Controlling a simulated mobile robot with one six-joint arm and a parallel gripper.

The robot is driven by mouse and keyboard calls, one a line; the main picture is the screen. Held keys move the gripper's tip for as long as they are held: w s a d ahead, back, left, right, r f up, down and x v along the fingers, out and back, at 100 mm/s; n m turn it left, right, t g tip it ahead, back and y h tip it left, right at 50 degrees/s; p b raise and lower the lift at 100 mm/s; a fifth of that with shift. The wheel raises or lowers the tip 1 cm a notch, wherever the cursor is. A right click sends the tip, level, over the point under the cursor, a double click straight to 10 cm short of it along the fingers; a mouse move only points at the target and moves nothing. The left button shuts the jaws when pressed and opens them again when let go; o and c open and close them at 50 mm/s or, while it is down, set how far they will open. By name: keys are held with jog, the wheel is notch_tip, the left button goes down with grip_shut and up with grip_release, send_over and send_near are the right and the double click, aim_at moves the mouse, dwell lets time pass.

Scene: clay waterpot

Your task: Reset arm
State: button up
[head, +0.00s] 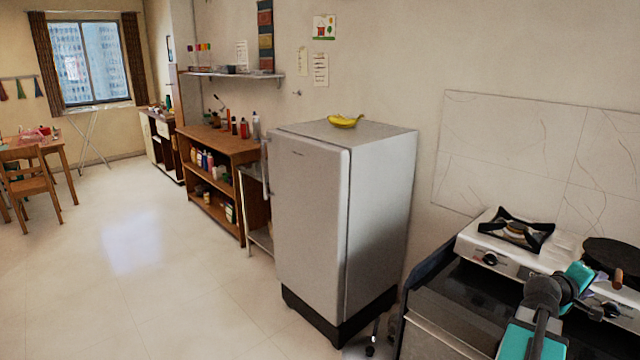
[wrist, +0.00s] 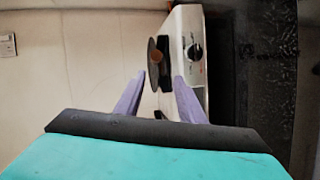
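My gripper (wrist: 159,77) shows in the wrist view with its two purple fingers apart and nothing held between them. Beyond the fingertips are the white stove (wrist: 186,20) and a dark round pan (wrist: 151,72), seen turned on their side. In the head view my teal and grey arm is at the lower right, in front of the white stove (head: 512,262). The dark pan (head: 612,256) sits on the stove's right burner, behind the arm.
A grey fridge (head: 310,215) with yellow bananas (head: 346,121) on top stands left of the stove. A wooden shelf unit (head: 222,150) with bottles is farther back. A wooden table (head: 62,150) and chair (head: 33,186) are at far left. The floor (head: 140,270) between is clear.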

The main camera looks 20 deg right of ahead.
jog(key=w+a+f+t+y, duration=0.3)
jog(key=w+a+f+y, duration=0.3)
jog(key=w+a+f, duration=1.45)
jog(key=w+a+f+y, duration=0.2)
jog(key=a+f, duration=0.3)
jog(key=a, duration=0.7)
jog(key=w+a+f+g+y, duration=0.1)
jog(key=w+a+f+y, duration=0.2)
jog(key=a, duration=0.8)
jog(key=w+a+f+y, duration=0.15)
jog(key=a+f, duration=0.45)
jog(key=a, duration=0.6)
jog(key=s+a+f+n+g+y, duration=0.1)
jog(key=s+a+f, duration=0.1)
jog(key=a, duration=0.6)
jog(key=s+a+f+g+y, duration=0.1)
jog(key=s+a+f+y, duration=0.15)
jog(key=a, duration=0.55)
jog(key=s+f+g, duration=0.3)
jog(key=s+f, duration=0.6)
jog(key=s, duration=0.4)
jog(key=s+f+g+h, duration=0.1)
jog(key=s+f+g, duration=0.1)
jog(key=s+f, duration=0.7)
jog(key=s, duration=0.3)
jog(key=shift+s+d+n+g, duration=0.25)
jog(key=shift+s+n+g, duration=0.05)
jog(key=shift+s+g, duration=0.1)
jog(key=shift+w+f, duration=0.1)
jog(key=shift+c, duration=0.6)
